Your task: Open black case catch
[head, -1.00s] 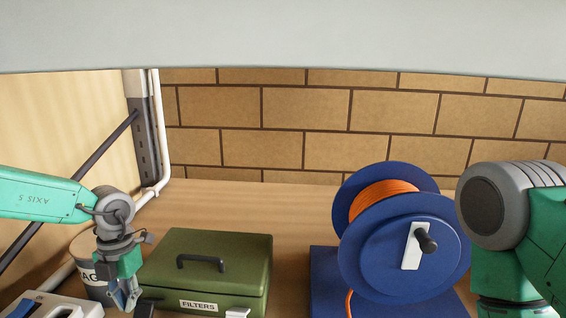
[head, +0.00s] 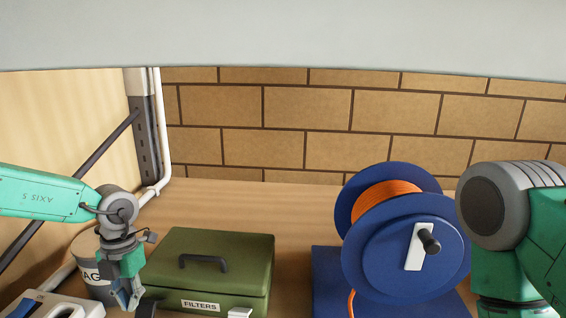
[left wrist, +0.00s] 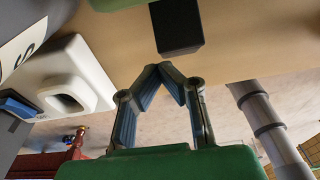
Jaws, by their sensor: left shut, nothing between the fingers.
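The green case (head: 215,262) with a black handle and a FILTERS label stands on the bench, lid shut. A black catch (head: 147,308) shows at its front left, partly cut by the picture's lower edge. It appears as a dark block in the left wrist view (left wrist: 177,27). A pale catch (head: 240,313) is at the front right. My left gripper (head: 133,306) points down just left of the black catch. Its fingertips meet, empty, in the left wrist view (left wrist: 162,68), a little apart from the block in that picture. My right gripper is out of view.
A grey tin (head: 90,265) stands behind my left gripper, and a white device (head: 50,306) lies front left. A blue reel (head: 400,255) with orange cable stands right of the case. Bare bench (head: 290,215) shows behind and between them.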

